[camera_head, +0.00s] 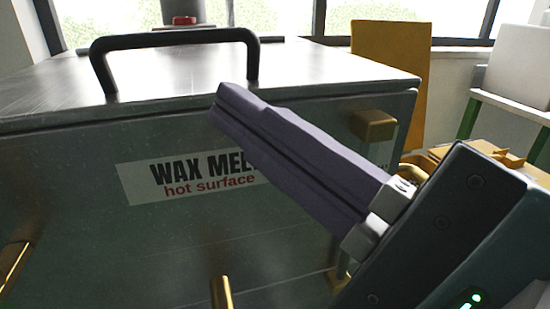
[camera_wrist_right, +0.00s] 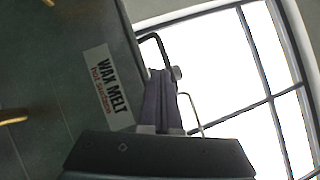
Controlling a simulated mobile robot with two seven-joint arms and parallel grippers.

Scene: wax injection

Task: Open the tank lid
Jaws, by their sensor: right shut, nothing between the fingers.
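The wax melt tank (camera_head: 70,215) is a dark green box that fills the left and middle of the head view. Its grey metal lid (camera_head: 330,75) lies flat and shut on top. A black arched handle (camera_head: 175,38) stands near the lid's front edge; it also shows in the right wrist view (camera_wrist_right: 158,42). My right gripper (camera_head: 220,100) has purple fingers pressed together, holding nothing. The fingers also show in the right wrist view (camera_wrist_right: 161,76). My left gripper is out of view.
A "WAX MELT hot surface" label (camera_head: 150,180) is on the tank's front, partly behind my fingers. A brass block (camera_head: 373,124) sits below the lid edge at right. Brass bars (camera_head: 222,292) stick out low on the front. An orange panel (camera_head: 390,75) stands behind at right.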

